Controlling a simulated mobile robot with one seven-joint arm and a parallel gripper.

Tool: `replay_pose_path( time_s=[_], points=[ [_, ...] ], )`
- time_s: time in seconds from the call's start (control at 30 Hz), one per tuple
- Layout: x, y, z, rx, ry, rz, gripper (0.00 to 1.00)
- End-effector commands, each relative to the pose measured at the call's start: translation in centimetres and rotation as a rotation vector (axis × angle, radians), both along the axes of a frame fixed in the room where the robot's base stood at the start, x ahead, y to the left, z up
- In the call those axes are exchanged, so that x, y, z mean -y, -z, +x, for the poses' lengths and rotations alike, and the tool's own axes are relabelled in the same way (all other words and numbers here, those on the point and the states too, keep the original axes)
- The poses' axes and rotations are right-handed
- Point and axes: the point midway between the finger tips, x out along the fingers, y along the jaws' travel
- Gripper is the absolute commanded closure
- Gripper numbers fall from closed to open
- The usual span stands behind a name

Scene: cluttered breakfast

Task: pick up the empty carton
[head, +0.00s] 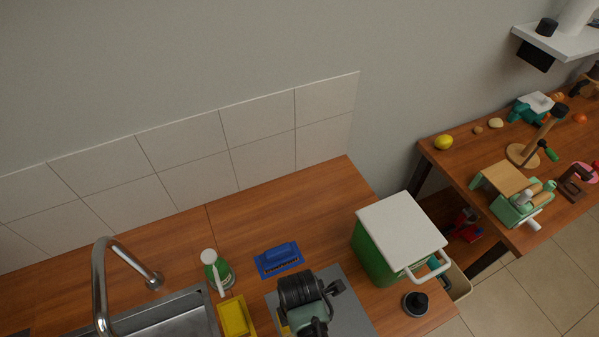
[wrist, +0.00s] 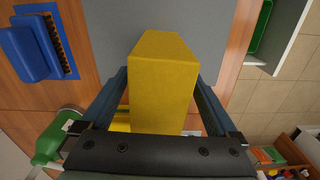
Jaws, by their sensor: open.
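A yellow carton (wrist: 163,85) stands between the fingers of my gripper (wrist: 160,75) in the wrist view. Its narrow top end faces up the picture. My gripper is open, with one finger on each side of the carton. A thin gap shows along the sides near the fingertips; I cannot tell whether either finger touches. The carton is over a grey mat (wrist: 205,30). I cannot see whether the carton is empty.
On the counter are a blue brush (head: 278,259), a green bottle (head: 217,272), a yellow tray (head: 234,317), a green bin with a white lid (head: 400,232) and a dark round object (head: 415,303). A sink tap (head: 100,285) stands left. Bare wood lies behind the brush.

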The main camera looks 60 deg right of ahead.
Motion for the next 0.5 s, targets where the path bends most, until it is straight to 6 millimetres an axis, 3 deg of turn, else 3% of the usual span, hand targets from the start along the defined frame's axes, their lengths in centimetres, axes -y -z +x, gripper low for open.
replay_pose_path(
  time_s=[0.2, 0.5],
  points=[
    [0.1, 2.4, 0.0, -0.001, 0.0, 0.001, 0.05],
    [0.1, 3.0, 0.0, 0.002, 0.0, -0.001, 0.05]
  ],
)
